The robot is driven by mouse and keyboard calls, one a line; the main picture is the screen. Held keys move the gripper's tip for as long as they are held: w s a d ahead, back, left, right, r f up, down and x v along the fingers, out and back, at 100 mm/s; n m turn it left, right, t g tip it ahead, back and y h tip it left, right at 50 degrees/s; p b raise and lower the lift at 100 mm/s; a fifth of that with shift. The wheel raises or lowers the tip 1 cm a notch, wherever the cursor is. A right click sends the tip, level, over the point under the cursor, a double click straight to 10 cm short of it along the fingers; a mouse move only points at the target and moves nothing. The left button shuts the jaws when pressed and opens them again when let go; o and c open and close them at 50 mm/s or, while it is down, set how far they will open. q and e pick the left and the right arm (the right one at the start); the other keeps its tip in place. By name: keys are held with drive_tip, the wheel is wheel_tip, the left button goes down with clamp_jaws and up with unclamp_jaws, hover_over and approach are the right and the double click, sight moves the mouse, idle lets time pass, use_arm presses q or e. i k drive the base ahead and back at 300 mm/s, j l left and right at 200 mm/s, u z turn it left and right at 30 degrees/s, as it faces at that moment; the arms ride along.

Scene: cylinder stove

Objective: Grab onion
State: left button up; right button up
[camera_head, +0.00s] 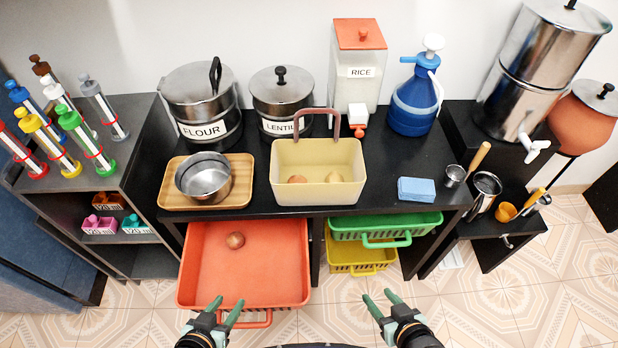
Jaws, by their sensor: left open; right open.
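A small brown onion (235,240) lies alone in the open red-orange drawer (265,275), towards its back. Two more round tan-brown items, which look like onions or potatoes (298,179), lie in the cream basket (320,158) on the counter. My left gripper (224,303) is open and empty over the front edge of the red-orange drawer, nearer to me than the onion. My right gripper (379,298) is open and empty, to the right of that drawer, over the floor.
A wooden tray (240,185) with a metal bowl (205,178) stands on the black counter left of the basket. A green drawer (385,225) and a yellow basket (360,258) sit below the counter. A blue sponge (416,190) lies at right. Floor around my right gripper is clear.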

sight(295, 179)
drive_tip(key=l+u, duration=0.4)
drive_tip(key=k+l+u, duration=0.1)
drive_tip(key=u, duration=0.35)
drive_tip(key=k+l+u, duration=0.15)
drive_tip(key=l+u, duration=0.25)
